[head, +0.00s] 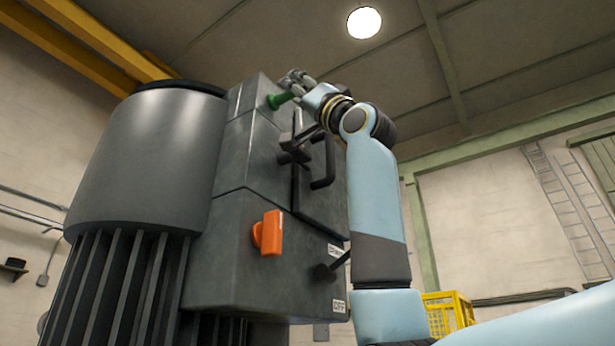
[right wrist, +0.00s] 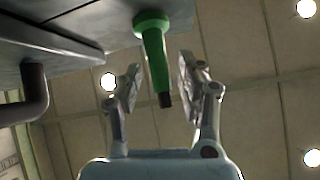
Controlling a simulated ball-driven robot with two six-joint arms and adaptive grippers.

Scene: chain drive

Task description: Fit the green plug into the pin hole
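The green plug (head: 279,100) sticks out from the upper part of the grey housing (head: 246,228). In the right wrist view the plug (right wrist: 157,60) has its wide end up at the grey surface, and its thin dark tip points toward my palm. My right gripper (head: 291,84) is up beside the plug. In the right wrist view its two fingers (right wrist: 158,76) stand apart on either side of the plug, with clear gaps, so it is open and empty. The pin hole does not show; whether the plug sits in it I cannot tell. My left gripper is out of view.
An orange switch handle (head: 268,233) and a black bar handle (head: 324,165) stick out from the housing, the latter close to my right arm. A large grey ribbed motor (head: 146,160) stands left. A yellow crate (head: 449,312) is at lower right.

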